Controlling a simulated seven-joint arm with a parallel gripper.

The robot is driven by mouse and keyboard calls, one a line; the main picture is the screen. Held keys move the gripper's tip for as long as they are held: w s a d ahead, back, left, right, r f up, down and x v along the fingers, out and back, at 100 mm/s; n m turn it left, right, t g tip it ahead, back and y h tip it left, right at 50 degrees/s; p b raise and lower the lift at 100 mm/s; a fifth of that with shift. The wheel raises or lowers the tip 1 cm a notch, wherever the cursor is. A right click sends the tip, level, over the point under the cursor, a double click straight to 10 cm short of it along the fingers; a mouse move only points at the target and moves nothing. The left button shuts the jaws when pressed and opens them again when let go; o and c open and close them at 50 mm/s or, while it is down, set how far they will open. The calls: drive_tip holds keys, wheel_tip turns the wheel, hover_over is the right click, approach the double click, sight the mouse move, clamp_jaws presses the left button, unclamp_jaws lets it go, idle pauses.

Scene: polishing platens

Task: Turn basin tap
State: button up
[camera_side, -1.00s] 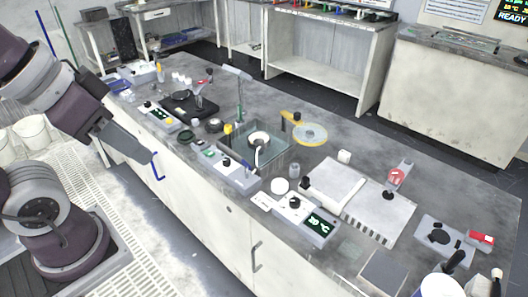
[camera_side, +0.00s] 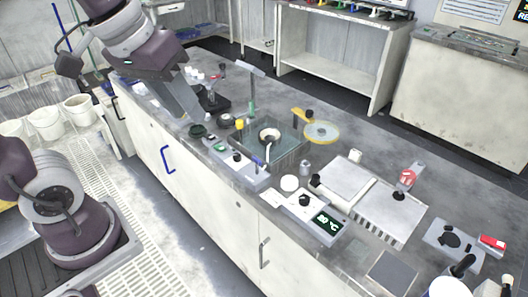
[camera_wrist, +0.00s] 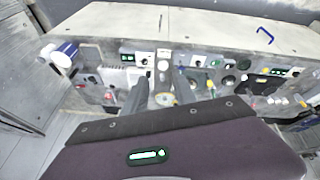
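The glass-walled basin (camera_side: 292,150) is set in the middle of the grey bench, with a pale ring-shaped piece (camera_side: 269,135) inside it. A tall thin post with a grey top bar, which looks like the tap (camera_side: 251,92), stands at the basin's back left edge. A small yellow knob (camera_side: 240,124) is beside its foot. My gripper (camera_side: 190,112) is over the bench's left part, left of the tap and apart from it. In the wrist view its two dark fingers (camera_wrist: 160,90) are spread with nothing held between them. I cannot make out the tap clearly there.
A yellow-edged disc (camera_side: 322,133) lies right of the basin. A control box with a green display (camera_side: 328,222) and a ribbed white block (camera_side: 375,205) stand further right. A blue handle (camera_side: 167,160) sticks out from the bench front. Small items crowd the bench beneath my gripper.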

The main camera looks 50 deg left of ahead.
drive_tip(key=w+a+f+n+g, duration=0.1)
drive_tip(key=w+f+n, duration=0.15)
drive_tip(key=w, duration=0.35)
drive_tip(key=w+a+f+n+g, duration=0.1)
drive_tip(key=w+a+n, duration=0.15)
drive_tip(key=w, duration=0.35)
drive_tip(key=n+g, duration=0.2)
drive_tip(key=n, duration=0.5)
hover_over(257, 159)
wheel_tip(257, 159, down, 19)
drive_tip(key=shift+n, duration=0.5)
wheel_tip(257, 159, down, 9)
drive_tip(key=shift+a+r, duration=0.1)
drive_tip(key=shift+r, duration=0.1)
drive_tip(key=shift+f, duration=0.35)
drive_tip(key=shift+c, duration=0.2)
clamp_jaws()
